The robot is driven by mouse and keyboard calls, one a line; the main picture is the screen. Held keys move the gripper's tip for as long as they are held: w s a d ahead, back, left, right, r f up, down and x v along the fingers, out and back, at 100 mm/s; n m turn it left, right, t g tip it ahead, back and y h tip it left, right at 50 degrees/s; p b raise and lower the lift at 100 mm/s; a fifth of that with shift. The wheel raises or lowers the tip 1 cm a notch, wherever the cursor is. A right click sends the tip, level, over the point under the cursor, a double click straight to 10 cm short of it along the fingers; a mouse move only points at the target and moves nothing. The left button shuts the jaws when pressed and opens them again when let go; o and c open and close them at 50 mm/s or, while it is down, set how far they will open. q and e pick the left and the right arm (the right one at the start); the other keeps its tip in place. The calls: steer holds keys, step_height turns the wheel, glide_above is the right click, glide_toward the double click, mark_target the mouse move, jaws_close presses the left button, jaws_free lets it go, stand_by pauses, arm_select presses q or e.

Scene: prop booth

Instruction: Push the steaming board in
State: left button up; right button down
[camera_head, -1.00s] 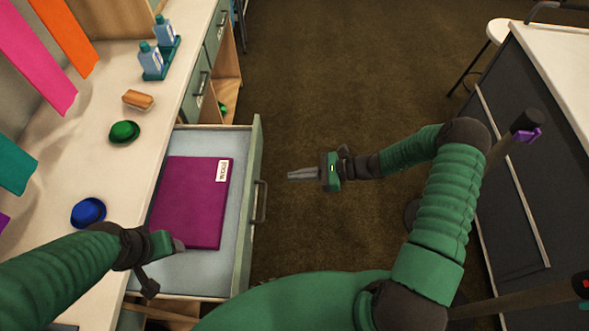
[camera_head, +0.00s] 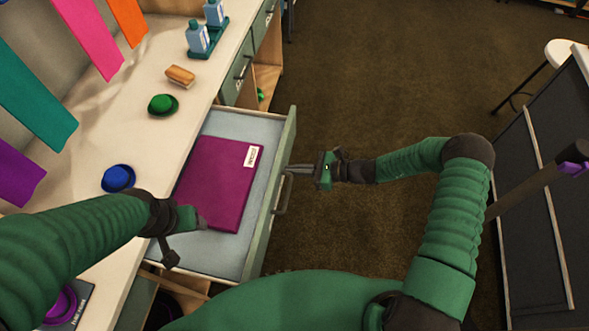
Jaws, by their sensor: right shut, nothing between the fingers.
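The pull-out board (camera_head: 222,122), a pale blue-grey surface in a drawer-like frame, stands out from the counter on the left. Its green front has a dark bar handle (camera_head: 284,195). A flat purple pad (camera_head: 218,180) with a white label lies on it. My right gripper (camera_head: 288,169) is shut and empty, its fingertips at the outer side of the green front, just above the handle. I cannot tell whether they touch it. My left gripper (camera_head: 202,219) is over the board near the pad's lower edge; its jaw opening is unclear.
The white counter (camera_head: 140,140) holds a green hat (camera_head: 163,105), a blue hat (camera_head: 118,178), a brush (camera_head: 180,76) and blue bottles (camera_head: 197,37). A dark cabinet (camera_head: 545,200) and a stool (camera_head: 560,52) stand right. The brown floor between is open.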

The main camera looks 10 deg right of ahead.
mark_target(202, 245)
arm_select(q)
steer(key=shift+d, duration=0.1)
